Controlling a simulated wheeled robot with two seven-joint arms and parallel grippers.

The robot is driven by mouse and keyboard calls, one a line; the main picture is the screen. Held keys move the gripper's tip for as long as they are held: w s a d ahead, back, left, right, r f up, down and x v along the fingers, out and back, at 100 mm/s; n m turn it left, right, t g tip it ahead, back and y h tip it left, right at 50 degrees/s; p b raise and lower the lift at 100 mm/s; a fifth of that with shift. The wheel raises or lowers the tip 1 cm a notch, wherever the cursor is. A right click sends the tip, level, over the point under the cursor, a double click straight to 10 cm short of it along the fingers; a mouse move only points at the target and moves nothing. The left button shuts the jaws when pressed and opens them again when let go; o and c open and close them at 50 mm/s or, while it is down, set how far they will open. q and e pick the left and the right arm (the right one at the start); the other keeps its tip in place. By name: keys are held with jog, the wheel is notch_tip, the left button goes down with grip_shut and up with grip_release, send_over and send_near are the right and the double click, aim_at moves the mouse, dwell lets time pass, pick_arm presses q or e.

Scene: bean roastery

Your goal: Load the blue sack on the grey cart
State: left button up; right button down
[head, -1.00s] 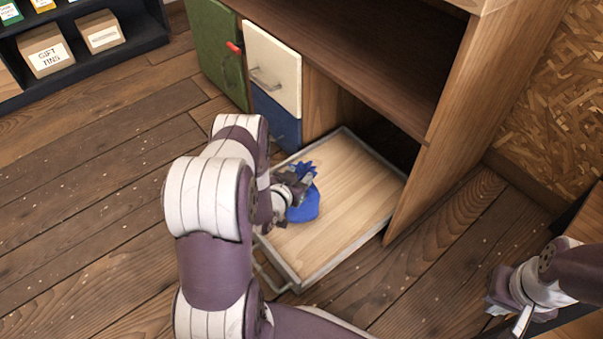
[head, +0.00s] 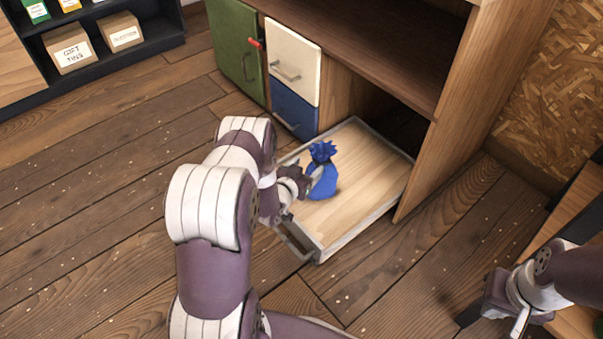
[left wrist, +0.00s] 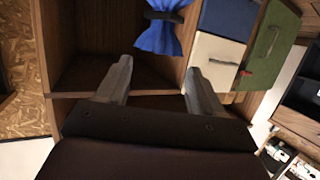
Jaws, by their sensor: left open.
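The blue sack (head: 322,182) stands upright on the wooden deck of the low grey cart (head: 352,238), near its left side. The sack has a gathered top; part of it also shows in the left wrist view (left wrist: 160,36), with a dark band around it. My left gripper (head: 308,180) is open, just left of the sack in the head view. In the left wrist view its two fingers (left wrist: 158,82) are apart with nothing between them, and the sack lies beyond the tips. My right gripper (head: 512,318) is at the lower right, partly cut off, its jaws unclear.
The cart sits partly under a wooden cabinet (head: 470,110), between its side panel and white (head: 292,62) and blue (head: 290,108) drawer fronts. A green door (head: 233,50) is further left. A dark shelf with boxes (head: 70,48) stands at the back left. The floor at left is clear.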

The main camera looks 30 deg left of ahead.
pick_arm(q)
jog(key=s+d+r+g, duration=0.5)
jog(key=d+r+g, duration=0.15)
jog(key=r, duration=0.25)
jog(key=s+d+r+g, duration=0.3)
jog(key=s, duration=0.7)
jog(key=s+d+r+g, duration=0.2)
jog(key=s+r+g, duration=0.2)
jog(key=s, duration=0.6)
notch_tip(320, 180, up, 47)
jog(key=p, duration=4.7)
pick_arm(e)
notch_tip(320, 180, up, 47)
jog(key=shift+s+r, duration=0.15)
jog(key=shift+s, duration=0.3)
pick_arm(q)
jog(key=shift+f, duration=0.1)
